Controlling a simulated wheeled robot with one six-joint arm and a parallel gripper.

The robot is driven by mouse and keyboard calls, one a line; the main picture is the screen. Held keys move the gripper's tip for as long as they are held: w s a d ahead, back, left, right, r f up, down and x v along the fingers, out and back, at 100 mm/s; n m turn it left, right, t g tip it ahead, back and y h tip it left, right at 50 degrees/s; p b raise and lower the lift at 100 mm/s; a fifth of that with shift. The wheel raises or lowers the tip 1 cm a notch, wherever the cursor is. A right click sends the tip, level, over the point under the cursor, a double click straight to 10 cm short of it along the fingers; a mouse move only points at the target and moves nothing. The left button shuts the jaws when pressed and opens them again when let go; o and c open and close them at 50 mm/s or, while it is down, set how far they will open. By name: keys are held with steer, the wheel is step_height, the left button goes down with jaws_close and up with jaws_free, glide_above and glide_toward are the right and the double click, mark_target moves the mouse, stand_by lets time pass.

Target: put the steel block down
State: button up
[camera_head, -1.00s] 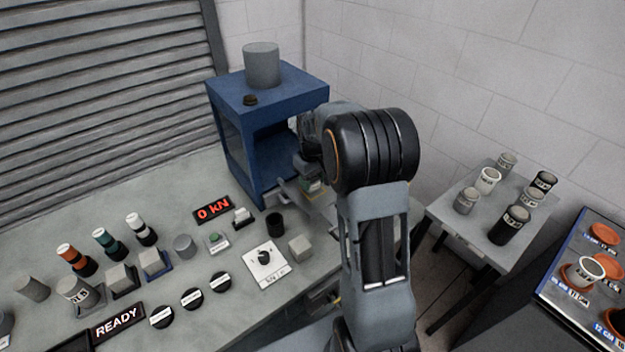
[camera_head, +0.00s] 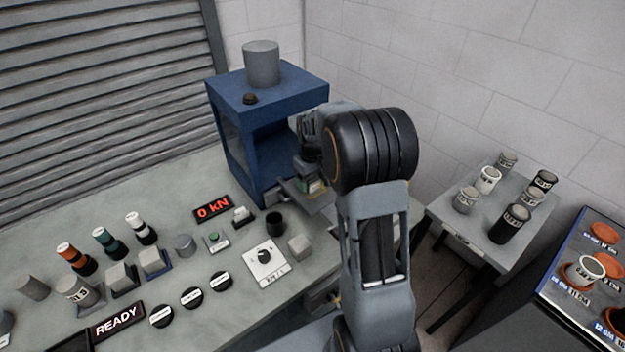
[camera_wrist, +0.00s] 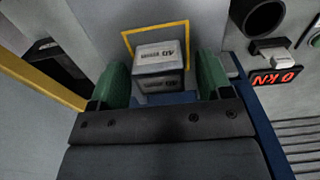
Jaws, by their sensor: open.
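The steel block (camera_wrist: 160,57), a grey box with a dark printed label, stands on a pale grey surface in the wrist view. It is partly within a yellow square outline (camera_wrist: 125,42). My gripper (camera_wrist: 161,80) is open, with one green fingertip on each side of the block and a visible gap on both sides. The block's lower part is partly hidden by the gripper body. In the head view my gripper (camera_head: 311,178) is at the open front of the blue press (camera_head: 228,135), and the block cannot be made out clearly there.
A red "0 kN" display (camera_head: 213,209), a dial panel (camera_head: 265,263) and a black cup (camera_head: 275,223) are on the bench near the press. Several labelled cylinders stand on a side table (camera_head: 462,222) at right. The press frame and wall are close to my arm.

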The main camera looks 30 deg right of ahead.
step_height(320, 180, up, 12)
steer(key=s+a+f+m+t, duration=0.1)
steer(key=s+a, duration=0.4)
steer(key=s, duration=0.5)
steer(key=s+a+f+m+t, duration=0.1)
steer(key=s+a+t, duration=0.1)
steer(key=s+a, duration=0.3)
steer(key=shift+s+a+t, duration=0.15)
steer(key=shift+s+t, duration=0.25)
steer(key=shift+s, duration=1.95)
steer(key=shift+f, duration=0.1)
steer(key=shift+c, duration=0.2)
